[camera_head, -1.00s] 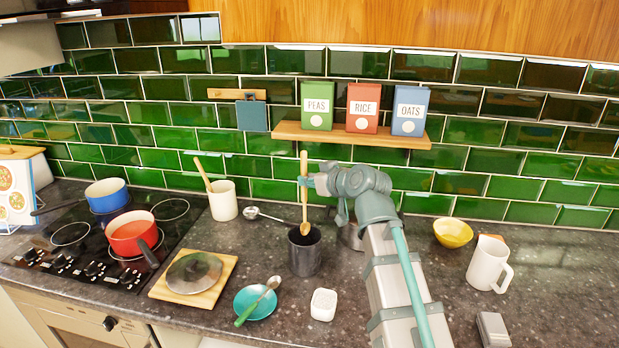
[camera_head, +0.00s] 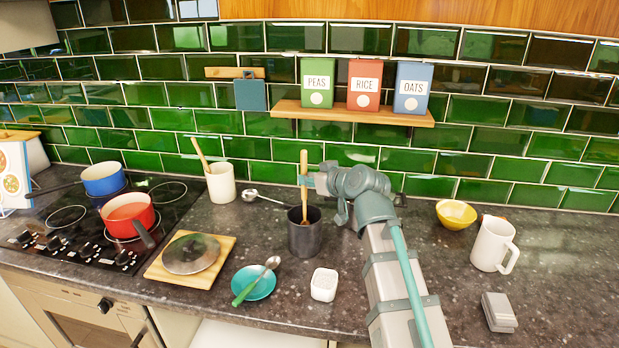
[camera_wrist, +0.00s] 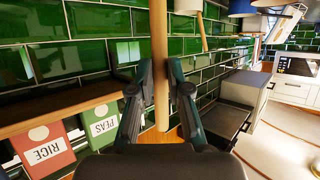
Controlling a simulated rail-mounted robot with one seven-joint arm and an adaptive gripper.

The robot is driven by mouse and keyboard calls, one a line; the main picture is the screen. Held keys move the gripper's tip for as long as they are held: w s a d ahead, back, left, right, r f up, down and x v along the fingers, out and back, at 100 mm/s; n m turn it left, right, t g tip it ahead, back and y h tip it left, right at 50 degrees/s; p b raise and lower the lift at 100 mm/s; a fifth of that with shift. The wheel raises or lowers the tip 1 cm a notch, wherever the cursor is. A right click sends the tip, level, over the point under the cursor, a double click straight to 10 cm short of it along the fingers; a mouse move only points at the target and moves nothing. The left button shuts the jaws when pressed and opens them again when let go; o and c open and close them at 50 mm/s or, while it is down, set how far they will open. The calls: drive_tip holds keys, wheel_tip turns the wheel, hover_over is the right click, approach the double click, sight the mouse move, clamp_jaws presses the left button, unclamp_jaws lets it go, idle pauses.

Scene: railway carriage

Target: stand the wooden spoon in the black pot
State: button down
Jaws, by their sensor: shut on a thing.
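The wooden spoon (camera_head: 304,166) is upright, with its handle end up. Its lower end is inside the mouth of the black pot (camera_head: 304,240), with a little of the spoon's bowl visible below the rim line. Whether it touches the pot's bottom or wall is hidden. My gripper (camera_head: 307,181) is shut on the spoon's handle, above the pot. In the wrist view the spoon handle (camera_wrist: 160,50) runs between the two fingers of my gripper (camera_wrist: 160,88). The black pot stands upright on the counter.
A white crock (camera_head: 221,184) with another wooden utensil stands left of the pot. A metal ladle (camera_head: 262,197) lies behind. A teal dish (camera_head: 258,286) with a spoon and a white tub (camera_head: 323,285) sit in front. A shelf (camera_head: 350,111) with several boxes hangs above.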

drive_tip(key=shift+f, duration=0.15)
drive_tip(key=c, duration=1)
unclamp_jaws()
drive_tip(key=shift+c, duration=0.2)
drive_tip(key=shift+s, duration=0.1)
drive_tip(key=v, duration=1.2)
drive_tip(key=shift+a, duration=0.1)
